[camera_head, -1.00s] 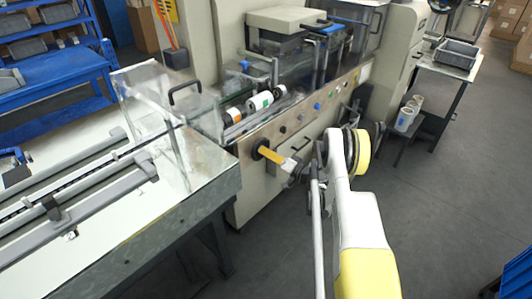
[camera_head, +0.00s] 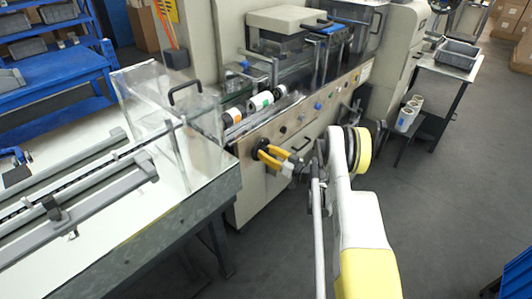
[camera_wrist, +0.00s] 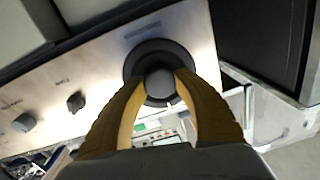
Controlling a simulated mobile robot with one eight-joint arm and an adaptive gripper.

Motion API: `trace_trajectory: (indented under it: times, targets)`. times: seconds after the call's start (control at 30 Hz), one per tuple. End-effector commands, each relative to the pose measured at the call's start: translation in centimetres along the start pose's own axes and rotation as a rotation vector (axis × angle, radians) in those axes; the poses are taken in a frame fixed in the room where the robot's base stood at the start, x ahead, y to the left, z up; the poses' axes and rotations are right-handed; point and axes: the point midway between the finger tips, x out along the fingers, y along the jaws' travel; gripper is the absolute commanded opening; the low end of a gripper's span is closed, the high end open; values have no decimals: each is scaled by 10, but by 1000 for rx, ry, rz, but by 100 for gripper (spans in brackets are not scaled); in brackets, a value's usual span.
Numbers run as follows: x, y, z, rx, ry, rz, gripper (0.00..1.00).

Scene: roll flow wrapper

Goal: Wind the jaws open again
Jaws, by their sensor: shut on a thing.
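A round dark knob (camera_wrist: 133,66) with a grey centre boss (camera_wrist: 159,84) sits on the metal front panel of the wrapper, below a small label. In the wrist view my gripper (camera_wrist: 161,80) has its two yellow fingers on either side of the boss, shut on it. In the head view my gripper (camera_head: 258,150) reaches the front panel (camera_head: 298,110) from the right, and its fingers hide most of the knob there. The machine's jaws cannot be picked out clearly.
Small knobs (camera_wrist: 76,102) and (camera_wrist: 24,122) sit beside the dark knob on the panel. A clear guard box (camera_head: 150,105) and conveyor rails (camera_head: 95,200) lie to the left. A grey bin (camera_head: 458,54) stands on a side table.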

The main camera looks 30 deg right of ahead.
Motion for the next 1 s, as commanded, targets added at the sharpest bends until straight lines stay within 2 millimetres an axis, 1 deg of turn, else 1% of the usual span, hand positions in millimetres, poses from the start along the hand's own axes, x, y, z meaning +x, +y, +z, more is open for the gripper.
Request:
trace_trajectory:
  times: [0.03,0.5,0.53,0.6,0.87,0.93,1.0]
  targets:
    - [0,2,-3,-5,4,4,6]
    - [0,2,-3,-17,4,4,6]
    - [0,2,-3,-17,4,4,42]
    - [0,1,-3,-18,4,4,60]
    - [0,1,-1,-19,1,2,60]
    - [0,0,-3,-19,1,1,60]
    - [0,-1,-9,-19,1,1,60]
